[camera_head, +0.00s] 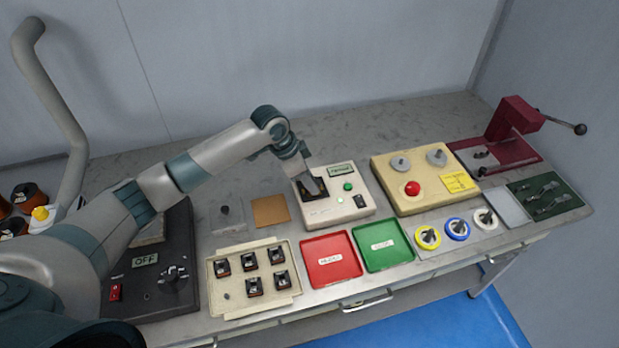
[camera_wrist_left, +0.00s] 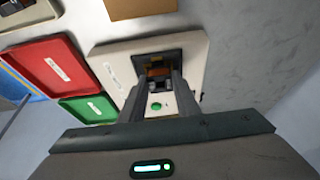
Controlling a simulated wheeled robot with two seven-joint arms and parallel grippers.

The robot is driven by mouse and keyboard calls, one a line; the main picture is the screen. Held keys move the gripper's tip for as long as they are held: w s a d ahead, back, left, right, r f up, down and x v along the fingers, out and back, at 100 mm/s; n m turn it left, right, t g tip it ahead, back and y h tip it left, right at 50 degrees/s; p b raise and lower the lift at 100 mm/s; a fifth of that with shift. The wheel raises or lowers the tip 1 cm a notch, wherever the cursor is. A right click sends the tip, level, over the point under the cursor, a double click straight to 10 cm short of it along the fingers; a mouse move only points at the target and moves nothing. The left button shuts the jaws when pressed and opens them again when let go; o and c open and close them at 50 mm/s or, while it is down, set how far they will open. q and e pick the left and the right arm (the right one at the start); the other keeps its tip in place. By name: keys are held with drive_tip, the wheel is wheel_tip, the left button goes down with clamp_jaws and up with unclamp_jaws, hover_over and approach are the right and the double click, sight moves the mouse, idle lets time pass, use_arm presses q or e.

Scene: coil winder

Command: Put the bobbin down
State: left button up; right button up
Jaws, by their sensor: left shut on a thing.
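My left gripper (camera_head: 316,188) reaches down over the left part of the cream tester box (camera_head: 345,209). In the left wrist view the two fingers (camera_wrist_left: 160,82) are shut on a bobbin (camera_wrist_left: 158,71) with a copper-orange winding. The bobbin is at the dark square socket (camera_wrist_left: 170,55) of the tester box. I cannot tell whether it rests fully in the socket or is held just above it. In the head view the fingers mostly hide the bobbin. My right gripper is not in view.
A beige tray (camera_head: 213,284) holds several bobbins, with one free spot at its lower left. A red tray (camera_head: 333,277) and a green tray (camera_head: 385,262) are empty. A cream box with a red button (camera_head: 412,188) stands to the right of the tester.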

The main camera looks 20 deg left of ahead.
use_arm(q)
drive_tip(key=shift+f, duration=0.1)
drive_tip(key=o, duration=1)
drive_tip(key=shift+o, duration=0.2)
drive_tip(key=b+v, duration=0.3)
drive_tip(key=v, duration=0.9)
